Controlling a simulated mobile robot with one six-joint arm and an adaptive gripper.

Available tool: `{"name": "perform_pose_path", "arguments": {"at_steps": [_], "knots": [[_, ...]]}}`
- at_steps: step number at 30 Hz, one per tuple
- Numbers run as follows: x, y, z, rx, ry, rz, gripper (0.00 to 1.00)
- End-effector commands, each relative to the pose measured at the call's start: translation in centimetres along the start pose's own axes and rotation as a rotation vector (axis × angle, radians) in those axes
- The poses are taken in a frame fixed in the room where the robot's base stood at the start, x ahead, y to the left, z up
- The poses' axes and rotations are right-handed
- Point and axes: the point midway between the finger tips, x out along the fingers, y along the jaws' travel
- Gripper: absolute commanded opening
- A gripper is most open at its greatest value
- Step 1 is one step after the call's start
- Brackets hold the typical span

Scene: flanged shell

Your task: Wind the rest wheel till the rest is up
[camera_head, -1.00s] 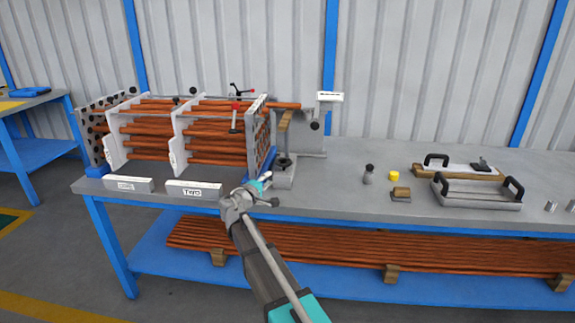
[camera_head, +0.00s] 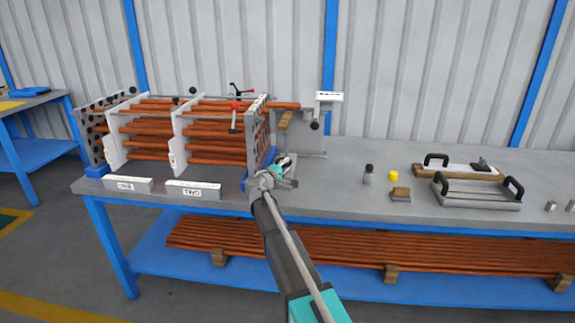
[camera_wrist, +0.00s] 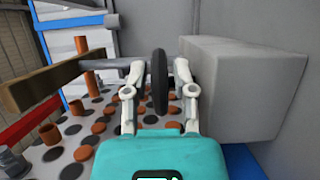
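A dark wheel (camera_wrist: 160,82), seen nearly edge-on in the wrist view, stands between the two fingers of my gripper (camera_wrist: 159,70). The fingers are apart, one on each side of the wheel, with a small gap showing on each side. In the head view my gripper (camera_head: 286,163) is at the right end of the tube bundle and hides the wheel. The wooden rest bar (camera_wrist: 50,80) lies to the left of the wheel in the wrist view. It also shows in the head view (camera_head: 284,121), under a protruding copper tube (camera_head: 285,105).
A grey block (camera_wrist: 240,88) stands close to the right finger. The holed plate (camera_wrist: 85,130) with copper tube ends is beyond the gripper.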

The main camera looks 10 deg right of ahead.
Motion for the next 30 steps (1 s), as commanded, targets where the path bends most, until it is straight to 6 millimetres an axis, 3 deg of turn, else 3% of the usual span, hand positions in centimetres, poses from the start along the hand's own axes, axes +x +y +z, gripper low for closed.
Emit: {"name": "perform_pose_path", "arguments": {"at_steps": [6, 16, 17, 22, 30], "knots": [[1.39, 0.0, -0.05, 0.0, 0.0, 0.0, 0.34], [1.53, 0.0, 0.0, 0.0, 0.0, 0.0, 0.34], [1.52, 0.0, 0.0, 0.0, 0.0, 0.0, 0.32], [1.52, 0.0, 0.0, 0.0, 0.0, 0.0, 0.01], [1.52, -0.01, -0.02, 0.0, -0.003, 0.0, 0.0]]}}
